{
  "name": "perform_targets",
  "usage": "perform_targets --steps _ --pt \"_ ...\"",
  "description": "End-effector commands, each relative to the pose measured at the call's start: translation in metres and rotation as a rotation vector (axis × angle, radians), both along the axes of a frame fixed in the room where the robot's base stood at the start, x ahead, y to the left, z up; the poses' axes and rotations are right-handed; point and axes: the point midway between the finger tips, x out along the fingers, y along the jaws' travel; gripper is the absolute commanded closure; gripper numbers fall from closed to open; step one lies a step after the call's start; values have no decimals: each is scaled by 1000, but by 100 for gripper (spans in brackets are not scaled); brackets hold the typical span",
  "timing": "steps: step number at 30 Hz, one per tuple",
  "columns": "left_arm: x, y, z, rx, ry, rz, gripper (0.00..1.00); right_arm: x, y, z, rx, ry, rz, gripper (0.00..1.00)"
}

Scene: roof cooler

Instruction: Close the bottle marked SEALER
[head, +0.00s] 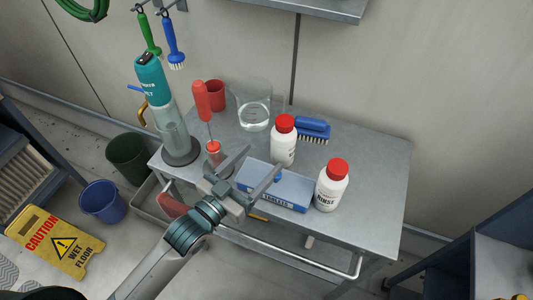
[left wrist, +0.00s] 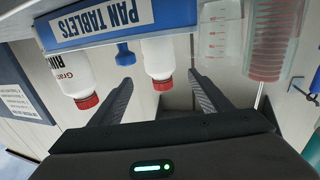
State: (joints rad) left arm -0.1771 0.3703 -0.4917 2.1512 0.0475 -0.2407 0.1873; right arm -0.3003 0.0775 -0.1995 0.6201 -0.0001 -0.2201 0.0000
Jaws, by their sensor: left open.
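I cannot read the name SEALER on any bottle. One white bottle with a red cap (head: 284,143) stands upright mid-table, its label too small to read; it also shows in the left wrist view (left wrist: 158,58), its label out of sight. A second white bottle with a red cap (head: 331,186), marked RINSE, stands to the right; it also shows in the left wrist view (left wrist: 70,72). Both caps sit on their necks; how tightly, I cannot tell. My left gripper (head: 263,160) is open and empty, fingers pointing toward the middle bottle. My right gripper is out of view.
A blue PAN TABLETS box (head: 290,196) lies near the table's front edge, with a small blue piece (head: 278,178) by it. A glass beaker (head: 254,113), blue brush (head: 314,127), red-handled tool (head: 202,98), red cup (head: 215,95) and teal-topped dispenser (head: 151,75) stand around.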

Motion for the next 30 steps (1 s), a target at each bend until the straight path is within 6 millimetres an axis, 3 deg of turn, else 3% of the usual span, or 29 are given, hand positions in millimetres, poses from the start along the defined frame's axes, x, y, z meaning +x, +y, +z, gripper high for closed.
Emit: perform_targets --steps 6,30 --pt "-9 6 0 1 -1 0 29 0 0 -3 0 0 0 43" --pt "-8 5 1 1 -1 0 29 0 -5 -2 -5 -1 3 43"
